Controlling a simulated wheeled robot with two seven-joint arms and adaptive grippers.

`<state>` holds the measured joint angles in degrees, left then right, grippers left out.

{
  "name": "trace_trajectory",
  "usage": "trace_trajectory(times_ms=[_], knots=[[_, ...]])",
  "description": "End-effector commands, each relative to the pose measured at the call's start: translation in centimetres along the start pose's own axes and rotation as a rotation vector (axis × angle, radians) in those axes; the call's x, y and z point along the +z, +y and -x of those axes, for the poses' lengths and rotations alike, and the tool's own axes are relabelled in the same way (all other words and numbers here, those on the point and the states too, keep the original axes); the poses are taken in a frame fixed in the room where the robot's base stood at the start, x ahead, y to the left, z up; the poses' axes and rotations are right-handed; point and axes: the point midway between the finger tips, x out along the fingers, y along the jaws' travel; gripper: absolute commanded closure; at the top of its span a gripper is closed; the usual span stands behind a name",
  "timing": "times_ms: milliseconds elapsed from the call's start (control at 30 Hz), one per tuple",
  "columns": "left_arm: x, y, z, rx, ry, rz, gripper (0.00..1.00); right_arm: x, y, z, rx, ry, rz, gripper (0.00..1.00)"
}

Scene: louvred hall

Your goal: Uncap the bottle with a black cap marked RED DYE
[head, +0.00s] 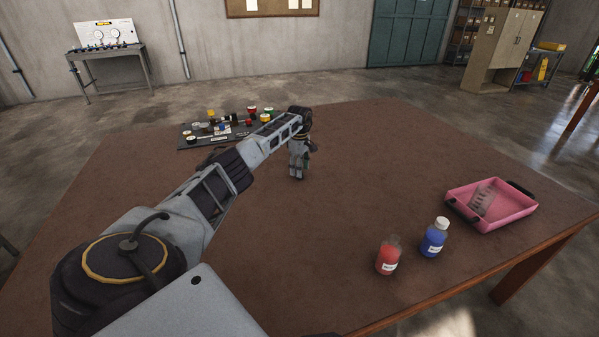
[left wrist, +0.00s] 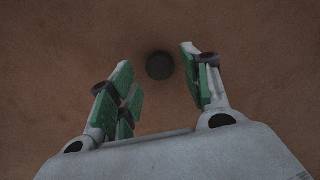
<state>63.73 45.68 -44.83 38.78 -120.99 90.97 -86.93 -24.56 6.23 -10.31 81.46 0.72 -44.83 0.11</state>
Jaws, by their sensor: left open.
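The red bottle (head: 387,259) stands upright near the front edge of the table, with a white label too small to read. Its top looks pale and clear, with no black cap visible on it. A dark round disc, which looks like a black cap (left wrist: 160,66), is on the brown tabletop in the left wrist view. My left gripper (head: 298,174) points down over the middle of the table, well left of and behind the red bottle. In the left wrist view its green-padded fingers (left wrist: 157,80) are open, on either side of the disc. My right gripper is out of view.
A blue bottle (head: 433,238) with a white cap stands close to the right of the red one. A pink tray (head: 511,214) with black handles holds a clear item (head: 482,199). A dark board (head: 190,140) with several small coloured pieces lies behind my left arm.

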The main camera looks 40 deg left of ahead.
Motion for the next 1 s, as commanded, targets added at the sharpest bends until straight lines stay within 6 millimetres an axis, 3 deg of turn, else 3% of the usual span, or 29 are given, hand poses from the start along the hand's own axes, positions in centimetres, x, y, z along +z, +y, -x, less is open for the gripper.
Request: trace_trajectory(times_ms=[500, 700, 1000], knots=[[0.0, 0.0, 7.8, 0.002, 0.001, 0.0, 0.52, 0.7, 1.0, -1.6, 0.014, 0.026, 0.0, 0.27], [0.0, 0.0, 9.4, 0.001, 0.001, 0.0, 0.52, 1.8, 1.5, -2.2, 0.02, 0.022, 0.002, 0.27], [0.0, 0.0, 9.8, -0.001, 0.001, 0.0, 0.52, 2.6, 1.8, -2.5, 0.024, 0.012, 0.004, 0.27]])
